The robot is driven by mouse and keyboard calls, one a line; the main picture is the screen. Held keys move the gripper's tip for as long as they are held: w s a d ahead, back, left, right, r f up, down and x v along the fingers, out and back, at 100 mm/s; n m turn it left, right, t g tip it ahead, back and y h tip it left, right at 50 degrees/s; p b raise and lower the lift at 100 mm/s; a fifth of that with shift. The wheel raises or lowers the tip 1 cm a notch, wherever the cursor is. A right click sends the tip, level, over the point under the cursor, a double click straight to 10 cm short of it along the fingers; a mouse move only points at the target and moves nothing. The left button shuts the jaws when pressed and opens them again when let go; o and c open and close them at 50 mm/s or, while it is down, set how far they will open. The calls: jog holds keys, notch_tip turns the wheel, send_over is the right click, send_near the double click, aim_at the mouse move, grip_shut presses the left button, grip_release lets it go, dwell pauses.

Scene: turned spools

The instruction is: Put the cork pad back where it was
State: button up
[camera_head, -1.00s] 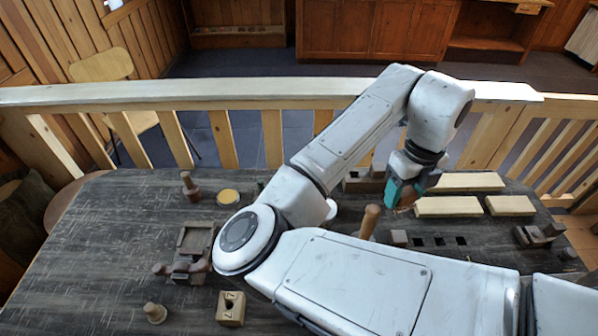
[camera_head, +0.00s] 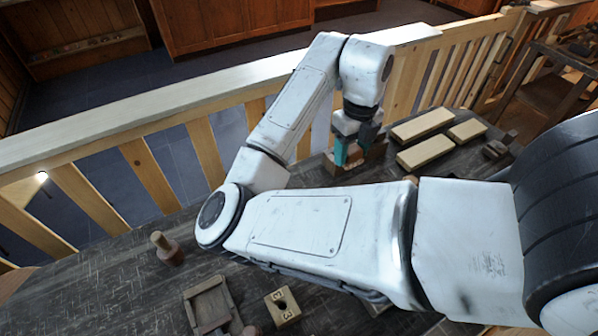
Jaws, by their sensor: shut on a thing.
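My gripper (camera_head: 354,156) is at the far side of the dark table, pointing down, with a teal finger on the left. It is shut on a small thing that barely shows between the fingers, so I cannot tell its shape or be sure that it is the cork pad. A brown wooden block (camera_head: 345,173) is right at the fingertips in the picture; I cannot tell whether they touch. No cork pad can be made out elsewhere, and my arm hides much of the table's middle.
Several pale wooden bars (camera_head: 425,151) lie right of my gripper. A wooden railing (camera_head: 205,152) runs along the far edge. A turned peg (camera_head: 166,248), a square tray (camera_head: 208,305) and a block with a hole (camera_head: 283,306) are at the front left.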

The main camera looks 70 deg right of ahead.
jog(key=w+f, duration=0.3)
jog(key=w, duration=0.3)
jog(key=p, duration=0.1)
send_over(305, 179)
jog(key=f, duration=0.4)
jog(key=shift+s+f, duration=0.3)
jog(key=shift+s, duration=0.1)
jog(key=shift+w+f, duration=0.55)
jog(key=shift+f, duration=0.1)
jog(key=shift+s+f, duration=0.1)
jog(key=shift+f, duration=1.35)
jog(key=shift+f, duration=0.2)
jog(key=o, duration=1.1)
jog(key=shift+r, duration=0.1)
